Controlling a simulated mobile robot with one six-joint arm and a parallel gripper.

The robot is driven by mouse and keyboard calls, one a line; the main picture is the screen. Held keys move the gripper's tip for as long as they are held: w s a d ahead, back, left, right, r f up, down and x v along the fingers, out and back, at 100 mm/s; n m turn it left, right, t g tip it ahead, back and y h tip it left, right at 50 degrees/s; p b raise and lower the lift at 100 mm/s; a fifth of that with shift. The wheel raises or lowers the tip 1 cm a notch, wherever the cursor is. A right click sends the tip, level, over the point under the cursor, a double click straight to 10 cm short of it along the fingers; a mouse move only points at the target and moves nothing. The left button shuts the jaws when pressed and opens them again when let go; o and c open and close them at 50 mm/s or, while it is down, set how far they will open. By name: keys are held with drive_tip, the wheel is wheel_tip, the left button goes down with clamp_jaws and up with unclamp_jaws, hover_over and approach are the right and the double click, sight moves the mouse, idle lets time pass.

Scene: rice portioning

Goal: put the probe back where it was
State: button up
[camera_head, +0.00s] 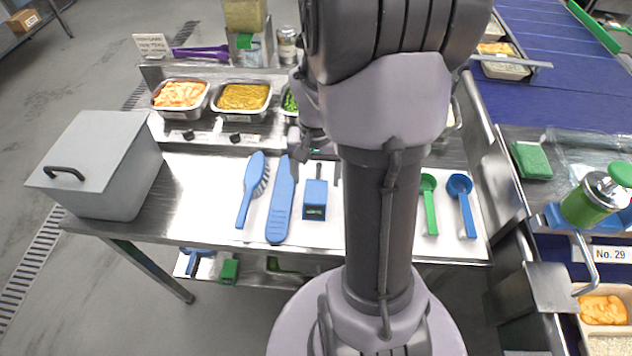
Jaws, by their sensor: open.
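A blue box-shaped device with a small dark display (315,200) lies on the white mat (210,190) in the middle of the steel table. A short dark stem rises from its top; I take it to be the probe unit but cannot tell for sure. My gripper (312,148) is just beyond the device, toward the food pans, partly hidden by my own arm. It is open, and I see nothing held in it. The fingertips are small and dark, so their exact gap to the stem is unclear.
A blue brush (248,195) and blue spatula (281,208) lie left of the device. A green scoop (429,205) and blue scoop (465,208) lie right. Steel food pans (243,96) stand behind. A grey lidded box (100,165) fills the table's left end.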

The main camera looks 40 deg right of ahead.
sight(315, 192)
wheel_tip(315, 192, up, 6)
drive_tip(key=shift+f+p, duration=0.25)
drive_tip(key=shift+p, duration=0.45)
